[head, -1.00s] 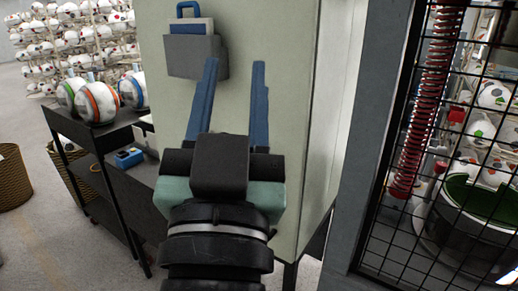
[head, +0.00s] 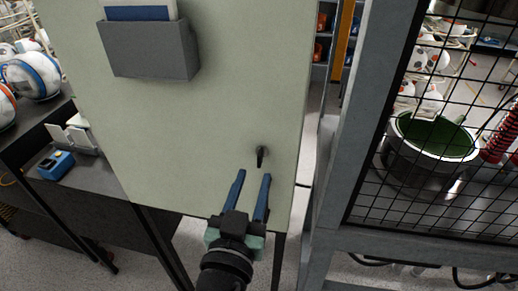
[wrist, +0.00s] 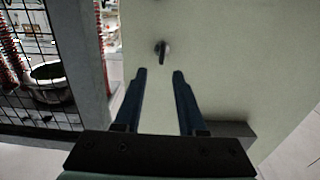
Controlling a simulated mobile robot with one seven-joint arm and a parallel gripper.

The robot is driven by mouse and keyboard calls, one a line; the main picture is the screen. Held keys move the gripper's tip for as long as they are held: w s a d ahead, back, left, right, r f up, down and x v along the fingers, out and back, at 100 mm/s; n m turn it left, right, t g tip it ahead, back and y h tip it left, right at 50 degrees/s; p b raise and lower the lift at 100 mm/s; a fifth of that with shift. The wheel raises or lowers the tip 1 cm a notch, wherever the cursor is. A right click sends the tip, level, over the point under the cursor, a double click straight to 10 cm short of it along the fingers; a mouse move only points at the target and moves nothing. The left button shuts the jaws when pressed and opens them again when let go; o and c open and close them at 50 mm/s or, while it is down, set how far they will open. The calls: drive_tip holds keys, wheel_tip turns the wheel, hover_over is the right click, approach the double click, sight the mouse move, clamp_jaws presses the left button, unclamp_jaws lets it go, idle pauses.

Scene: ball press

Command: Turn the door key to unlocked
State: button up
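The door key (head: 260,157) is a small dark key on the pale green panel (head: 215,110), near its lower right. In the head view its handle hangs roughly vertical. The key also shows in the wrist view (wrist: 162,51), beyond the fingertips and roughly centred between them. My gripper (head: 253,178) is open, with two blue fingers apart and nothing between them. Its fingertips are just below the key in the head view and do not touch it.
A grey holder (head: 150,50) is fixed on the panel's upper left. A grey post (head: 355,130) and black mesh (head: 440,150) stand at the right. A dark shelf (head: 75,185) with balls is at the left. The panel around the key is bare.

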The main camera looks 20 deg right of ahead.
sight(259, 158)
drive_tip(key=shift+p+x, duration=1)
drive_tip(key=shift+x, duration=2.15)
clamp_jaws()
